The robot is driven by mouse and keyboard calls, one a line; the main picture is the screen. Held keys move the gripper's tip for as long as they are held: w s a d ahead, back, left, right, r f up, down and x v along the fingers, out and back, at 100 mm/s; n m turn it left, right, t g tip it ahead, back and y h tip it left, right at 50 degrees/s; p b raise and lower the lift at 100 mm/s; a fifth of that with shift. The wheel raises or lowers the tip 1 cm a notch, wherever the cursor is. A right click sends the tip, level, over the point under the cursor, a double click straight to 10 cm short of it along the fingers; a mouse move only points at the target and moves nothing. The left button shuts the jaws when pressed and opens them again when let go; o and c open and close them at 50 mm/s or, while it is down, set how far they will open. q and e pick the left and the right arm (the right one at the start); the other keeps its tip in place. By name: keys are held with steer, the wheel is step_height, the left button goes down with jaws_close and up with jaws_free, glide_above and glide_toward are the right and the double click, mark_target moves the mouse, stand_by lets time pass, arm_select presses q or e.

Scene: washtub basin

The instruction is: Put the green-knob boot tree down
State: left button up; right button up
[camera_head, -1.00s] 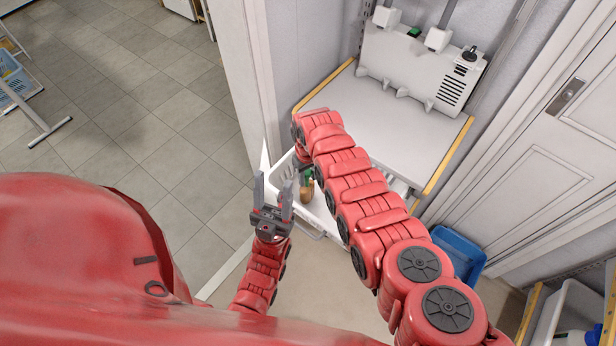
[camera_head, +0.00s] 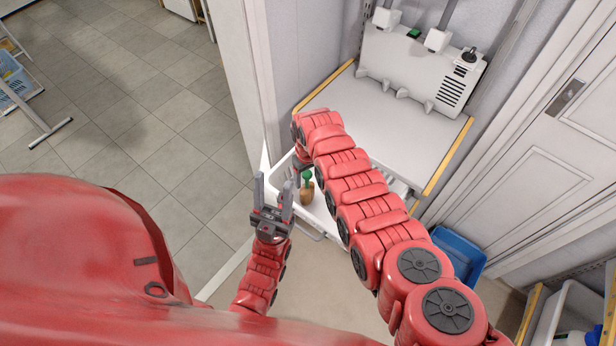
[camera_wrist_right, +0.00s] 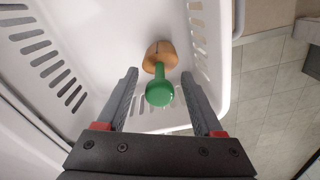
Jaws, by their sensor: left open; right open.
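The boot tree, with a green knob and a tan wooden body (camera_head: 307,192), stands in a white slotted basket under the shelf. In the right wrist view the green knob (camera_wrist_right: 160,91) faces the camera and the wooden body (camera_wrist_right: 160,55) lies beyond it, on the basket floor (camera_wrist_right: 110,50). My right gripper (camera_wrist_right: 163,75) is open, its fingers on either side of the knob with gaps between. My left gripper (camera_head: 272,185) is open and empty, left of the boot tree in the picture.
A pale shelf (camera_head: 390,125) with yellow edging is above the basket, with a white slotted unit (camera_head: 415,65) at its back. A blue bin (camera_head: 458,254) is at the right. Tiled floor (camera_head: 150,110) is open at the left.

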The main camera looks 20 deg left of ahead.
steer(key=shift+r, duration=0.65)
step_height(320, 180, up, 10)
steer(key=b, duration=0.1)
steer(key=shift+s+d+r+b, duration=0.15)
steer(key=shift+s+r+b, duration=0.05)
steer(key=shift+r+b, duration=0.1)
steer(key=shift+f, duration=0.15)
